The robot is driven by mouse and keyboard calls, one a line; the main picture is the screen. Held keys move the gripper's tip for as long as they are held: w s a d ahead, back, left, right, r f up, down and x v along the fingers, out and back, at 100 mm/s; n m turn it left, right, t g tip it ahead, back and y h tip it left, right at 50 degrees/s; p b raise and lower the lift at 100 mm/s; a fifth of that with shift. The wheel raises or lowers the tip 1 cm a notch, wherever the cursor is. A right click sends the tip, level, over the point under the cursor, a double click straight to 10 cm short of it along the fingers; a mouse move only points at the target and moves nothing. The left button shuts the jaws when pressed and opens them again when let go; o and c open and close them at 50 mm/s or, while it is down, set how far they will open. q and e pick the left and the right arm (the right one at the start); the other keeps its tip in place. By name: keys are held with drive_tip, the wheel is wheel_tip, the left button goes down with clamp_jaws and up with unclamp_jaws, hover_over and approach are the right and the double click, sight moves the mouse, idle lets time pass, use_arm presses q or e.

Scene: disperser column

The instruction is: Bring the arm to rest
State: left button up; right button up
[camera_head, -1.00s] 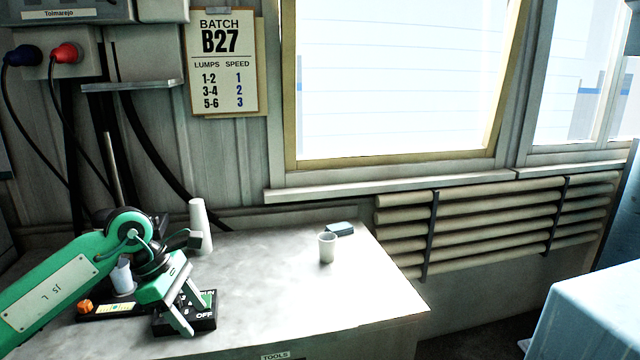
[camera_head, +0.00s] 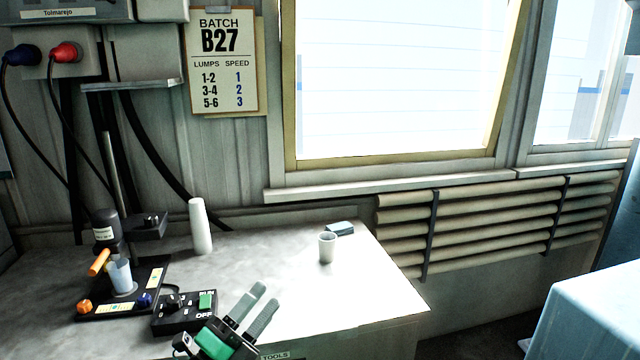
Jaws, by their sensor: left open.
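My left gripper (camera_head: 259,302) is at the bottom of the view, over the front edge of the worktop (camera_head: 280,262). Its two grey fingers are apart with nothing between them, and they point up and to the right. The black control box (camera_head: 175,317) with a green button and an "OFF" label lies just left of it, apart from the fingers. Most of the left arm is out of the picture. My right gripper does not show.
The disperser column (camera_head: 105,228) stands at left with a beaker (camera_head: 121,277) and an orange handle. A white cylinder (camera_head: 200,226), a pale cup (camera_head: 327,247) and a blue-grey block (camera_head: 340,229) stand farther back. The worktop's middle is clear.

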use_arm(q)
drive_tip(key=s+a+f+n+g+y, duration=0.1)
drive_tip(key=s+a+f+n+y, duration=0.1)
drive_tip(key=a+f+n+y, duration=0.45)
drive_tip(key=s+a+f+n+g+y, duration=0.2)
drive_tip(key=s+a+f+n+y, duration=0.15)
drive_tip(key=f+n+y, duration=0.65)
drive_tip(key=s+a+f+n+g+h, duration=0.1)
drive_tip(key=s+f+n+g, duration=0.3)
drive_tip(key=s+f+g, duration=0.5)
drive_tip(key=s+a+f+n+g+h, duration=0.15)
drive_tip(key=s+f+n, duration=0.45)
drive_tip(key=s, duration=0.7)
wheel_tip(320, 180, down, 28)
drive_tip(key=m+g+p, duration=0.2)
drive_tip(key=p, duration=0.1)
drive_tip(key=s+a+f+g+y+p, duration=0.1)
drive_tip(key=s+a+f+p, duration=0.1)
drive_tip(key=s+f, duration=1.6)
drive_tip(key=shift+s+a, duration=0.85)
drive_tip(key=shift+s, duration=0.15)
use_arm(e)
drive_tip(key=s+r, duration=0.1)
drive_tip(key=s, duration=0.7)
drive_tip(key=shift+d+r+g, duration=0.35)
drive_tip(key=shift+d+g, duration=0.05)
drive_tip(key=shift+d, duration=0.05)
